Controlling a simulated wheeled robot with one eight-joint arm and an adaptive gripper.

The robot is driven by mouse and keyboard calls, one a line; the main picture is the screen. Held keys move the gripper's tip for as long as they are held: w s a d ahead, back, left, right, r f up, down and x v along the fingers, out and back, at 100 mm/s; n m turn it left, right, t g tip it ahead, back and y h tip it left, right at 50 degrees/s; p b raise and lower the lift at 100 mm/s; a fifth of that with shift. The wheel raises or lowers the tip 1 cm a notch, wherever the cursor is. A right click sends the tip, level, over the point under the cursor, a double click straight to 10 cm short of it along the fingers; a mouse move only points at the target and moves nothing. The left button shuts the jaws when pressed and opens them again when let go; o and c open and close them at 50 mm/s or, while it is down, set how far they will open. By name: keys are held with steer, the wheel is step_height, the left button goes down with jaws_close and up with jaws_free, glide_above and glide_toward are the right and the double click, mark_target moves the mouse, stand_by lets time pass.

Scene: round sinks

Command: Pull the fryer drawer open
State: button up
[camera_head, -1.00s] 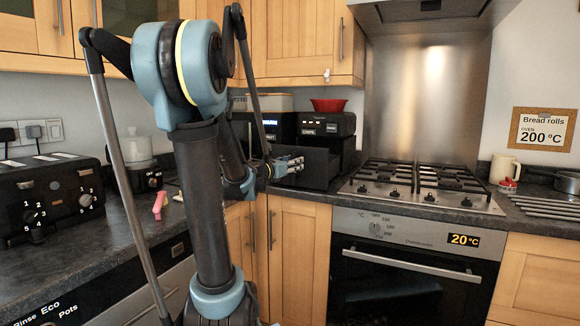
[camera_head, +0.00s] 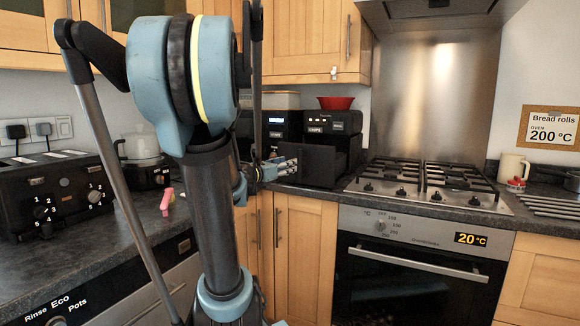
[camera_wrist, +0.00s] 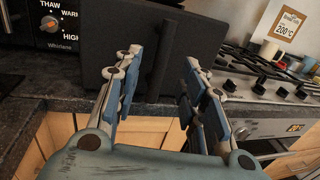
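The fryer (camera_head: 342,143) is a black appliance on the counter in the back corner, with a lit display marked CHIPS. Its dark drawer front (camera_head: 318,168) appears to stand out from the body in the head view; how far is hard to tell. In the wrist view, the drawer front (camera_wrist: 140,75) is close ahead, with an upright black handle (camera_wrist: 163,58). My gripper (camera_wrist: 160,72) is open, one finger on each side of the handle, with gaps visible. It also shows at the drawer's left side in the head view (camera_head: 285,167), partly hidden by my arm.
A red bowl (camera_head: 336,103) sits on top of the fryer. The gas hob (camera_head: 430,182) is to the right, above the oven (camera_head: 415,270). A black appliance with knobs (camera_head: 55,195) and a pink object (camera_head: 167,199) lie on the left counter. A black control panel (camera_wrist: 62,35) is left of the drawer.

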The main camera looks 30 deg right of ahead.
steer(key=shift+v, duration=1.7)
steer(key=s+a+f+m+g+y, duration=0.1)
steer(key=s+a+f+m+y, duration=0.3)
steer(key=a+f+m, duration=0.4)
steer(key=s+a+f+m+g+y, duration=0.1)
steer(key=s+a+f+m+y, duration=0.4)
steer(key=f, duration=0.5)
steer(key=s+a+f+m+g+y, duration=0.1)
steer(key=s+a+f+m+y, duration=0.2)
steer(key=a, duration=0.6)
steer(key=s+a+f+m+g+y, duration=0.1)
steer(key=s+a+f+m+y, duration=0.3)
steer(key=a, duration=0.5)
steer(key=shift+a+f+m+y, duration=0.35)
steer(key=shift+f+m, duration=0.35)
steer(key=shift+m, duration=0.3)
